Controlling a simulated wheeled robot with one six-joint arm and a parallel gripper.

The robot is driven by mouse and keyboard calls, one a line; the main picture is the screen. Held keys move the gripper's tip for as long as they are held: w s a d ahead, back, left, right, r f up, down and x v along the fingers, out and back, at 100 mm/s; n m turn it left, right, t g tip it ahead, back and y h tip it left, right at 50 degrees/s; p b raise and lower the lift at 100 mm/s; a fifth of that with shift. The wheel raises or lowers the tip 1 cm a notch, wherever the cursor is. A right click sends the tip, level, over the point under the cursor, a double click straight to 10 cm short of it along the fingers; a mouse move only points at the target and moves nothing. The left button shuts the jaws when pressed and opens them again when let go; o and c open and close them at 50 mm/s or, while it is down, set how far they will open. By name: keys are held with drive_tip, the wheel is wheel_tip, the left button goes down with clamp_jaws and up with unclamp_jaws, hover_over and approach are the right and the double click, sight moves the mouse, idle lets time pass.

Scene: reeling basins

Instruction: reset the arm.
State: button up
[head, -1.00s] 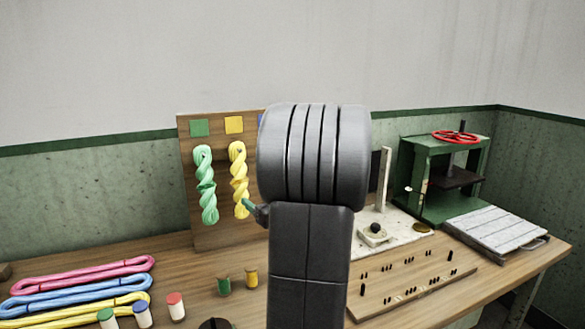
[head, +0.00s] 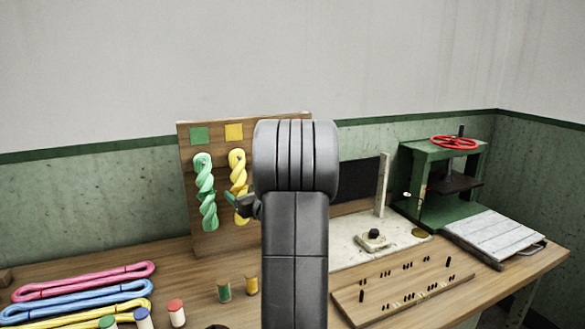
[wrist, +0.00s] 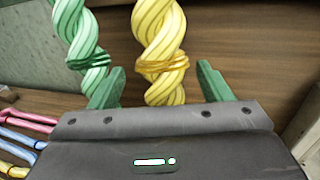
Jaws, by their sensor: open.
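My gripper (wrist: 160,85) is open in the wrist view, its two green fingers apart. The yellow twisted skein (wrist: 160,45) hangs between and beyond the fingertips; I cannot tell how far off it is. The green skein (wrist: 82,45) hangs to the left, partly behind the left finger. In the head view my arm stands upright in the middle and a green finger (head: 233,199) shows beside the yellow skein (head: 238,172). The green skein (head: 205,190) hangs clear on the wooden board (head: 222,238). The right part of the board is hidden by my arm.
Pink, blue and yellow hanks (head: 85,280) lie at the left of the wooden bench. Several small spools (head: 224,291) stand near the middle. A pegged board (head: 405,292), a white slab (head: 350,255), a green press (head: 440,185) and a slatted tray (head: 497,235) occupy the right.

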drive_tip(key=shift+w+f, duration=0.2)
drive_tip(key=shift+s+d+b, duration=0.2)
drive_tip(key=shift+b, duration=0.1)
drive_tip(key=b+v, duration=0.2)
drive_tip(key=v, duration=1.1)
drive_tip(key=p+x, duration=0.2)
drive_tip(key=x, duration=1.2)
drive_tip(key=shift+a+r, duration=0.1)
drive_tip(key=shift+a, duration=0.05)
drive_tip(key=s+d+r, duration=0.1)
drive_tip(key=s+d, duration=0.3)
drive_tip(key=s, duration=0.7)
drive_tip(key=shift+d+r, duration=0.35)
drive_tip(key=shift+r, duration=0.05)
